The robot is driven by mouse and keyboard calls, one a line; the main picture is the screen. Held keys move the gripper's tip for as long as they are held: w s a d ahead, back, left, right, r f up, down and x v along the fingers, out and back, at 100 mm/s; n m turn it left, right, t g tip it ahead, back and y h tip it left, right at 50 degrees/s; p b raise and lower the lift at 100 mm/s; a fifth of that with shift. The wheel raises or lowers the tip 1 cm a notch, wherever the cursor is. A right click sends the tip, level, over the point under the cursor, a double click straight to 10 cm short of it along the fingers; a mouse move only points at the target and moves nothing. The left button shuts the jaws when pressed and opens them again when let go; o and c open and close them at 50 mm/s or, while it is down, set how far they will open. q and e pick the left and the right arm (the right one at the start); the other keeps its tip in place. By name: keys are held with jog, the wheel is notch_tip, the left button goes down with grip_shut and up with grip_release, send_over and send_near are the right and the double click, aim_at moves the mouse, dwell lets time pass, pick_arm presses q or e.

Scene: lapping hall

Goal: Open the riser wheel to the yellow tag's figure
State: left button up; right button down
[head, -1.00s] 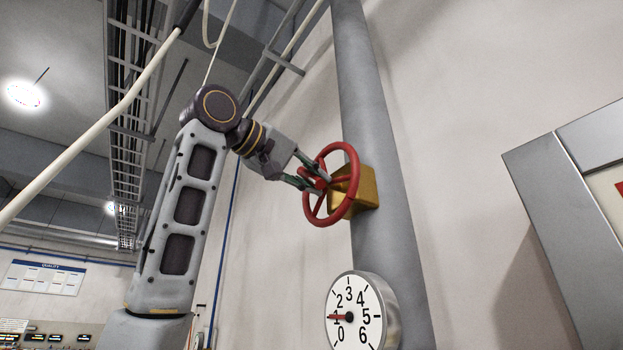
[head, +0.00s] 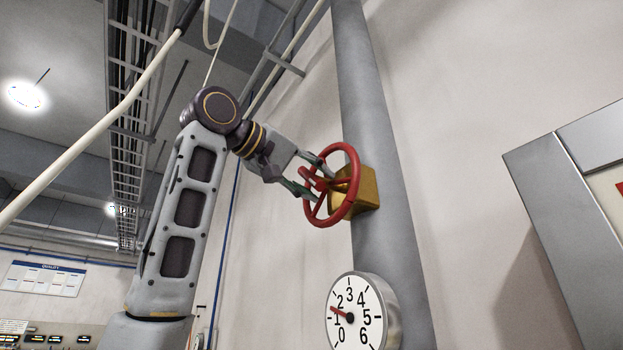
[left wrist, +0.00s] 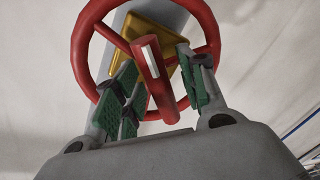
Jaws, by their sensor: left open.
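The red riser wheel (head: 352,205) is mounted on a gold-coloured valve body (head: 369,188) on the grey pipe. My left gripper (head: 319,178) is at the wheel's near face, its fingers spread. In the left wrist view the wheel's rim (left wrist: 82,58) arches behind the open fingers (left wrist: 156,80). A red bar with a white stripe (left wrist: 152,70) stands between the green pads, with visible gaps. Below the wheel, the round gauge (head: 363,300) reads 0 to 6. Its red needle (head: 340,312) points between 1 and 2. I see no yellow tag. My right gripper is out of view.
The thick grey riser pipe (head: 386,230) runs up the pale wall behind the wheel. A grey cabinet (head: 560,190) stands at the right. A cable tray (head: 127,150) and pale pipe (head: 100,122) pass at the left. The wall between pipe and cabinet is clear.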

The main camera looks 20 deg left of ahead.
pick_arm(q)
jog(key=shift+s+a+r, duration=0.1)
jog(key=shift+s+a, duration=0.2)
jog(key=shift+s, duration=0.3)
jog(key=v, duration=1)
jog(key=shift+s, duration=0.3)
jog(key=shift+a, duration=0.1)
